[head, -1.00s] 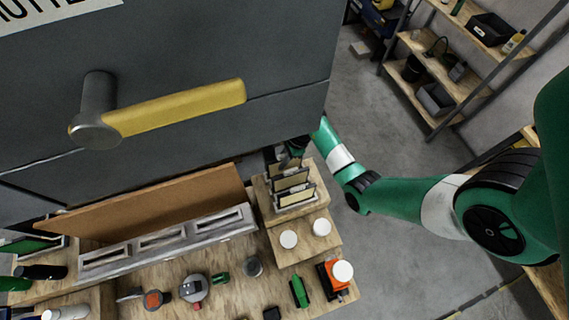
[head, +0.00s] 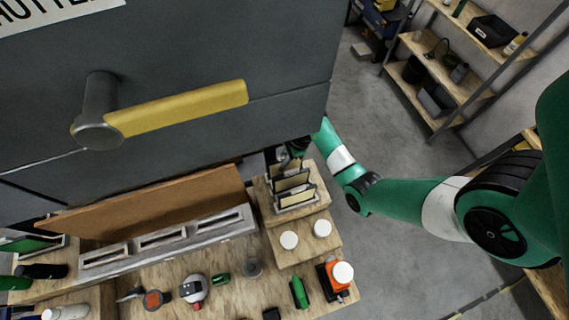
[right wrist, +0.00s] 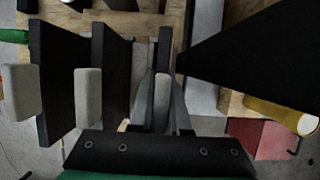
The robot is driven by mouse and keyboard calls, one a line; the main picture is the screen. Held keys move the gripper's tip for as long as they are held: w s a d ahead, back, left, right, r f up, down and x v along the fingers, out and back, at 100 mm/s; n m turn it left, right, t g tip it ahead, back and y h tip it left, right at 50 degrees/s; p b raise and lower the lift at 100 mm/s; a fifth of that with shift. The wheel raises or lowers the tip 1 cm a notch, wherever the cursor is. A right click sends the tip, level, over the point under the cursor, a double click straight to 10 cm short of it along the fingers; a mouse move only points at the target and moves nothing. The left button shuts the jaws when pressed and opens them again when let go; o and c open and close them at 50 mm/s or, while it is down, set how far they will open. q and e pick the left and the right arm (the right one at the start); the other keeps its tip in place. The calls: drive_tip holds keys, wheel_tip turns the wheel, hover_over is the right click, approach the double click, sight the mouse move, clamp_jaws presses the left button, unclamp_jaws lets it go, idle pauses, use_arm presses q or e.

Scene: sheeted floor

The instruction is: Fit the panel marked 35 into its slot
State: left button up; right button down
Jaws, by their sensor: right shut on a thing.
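Several thin panels with pale faces and dark edges stand upright in a wooden rack (head: 298,208) in the head view. No number is readable, so I cannot tell which is marked 35. A long grey holder (head: 120,263) with three slots lies left of the rack. My right gripper (head: 291,153) is at the rack's back edge, partly hidden by the grey cabinet. In the right wrist view the gripper (right wrist: 163,92) is shut on a thin dark panel (right wrist: 165,52), seen edge-on between its fingers. Other dark panels (right wrist: 52,85) stand to its left. My left gripper does not show.
The grey cabinet (head: 200,50) with a yellow handle (head: 185,108) overhangs the bench. A brown board (head: 150,210) stands behind the slots. Two white discs (head: 289,240), an orange-and-white item (head: 342,272) and tools crowd the bench front.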

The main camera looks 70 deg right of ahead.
sight(284, 155)
drive_tip(key=shift+r, duration=0.1)
drive_tip(key=shift+r, duration=0.45)
wheel_tip(284, 155, up, 2)
drive_tip(key=shift+r, duration=0.2)
drive_tip(key=s+d, duration=1.1)
drive_tip(key=s, duration=0.3)
drive_tip(key=shift+d+b, duration=0.15)
drive_tip(key=shift+b, duration=0.25)
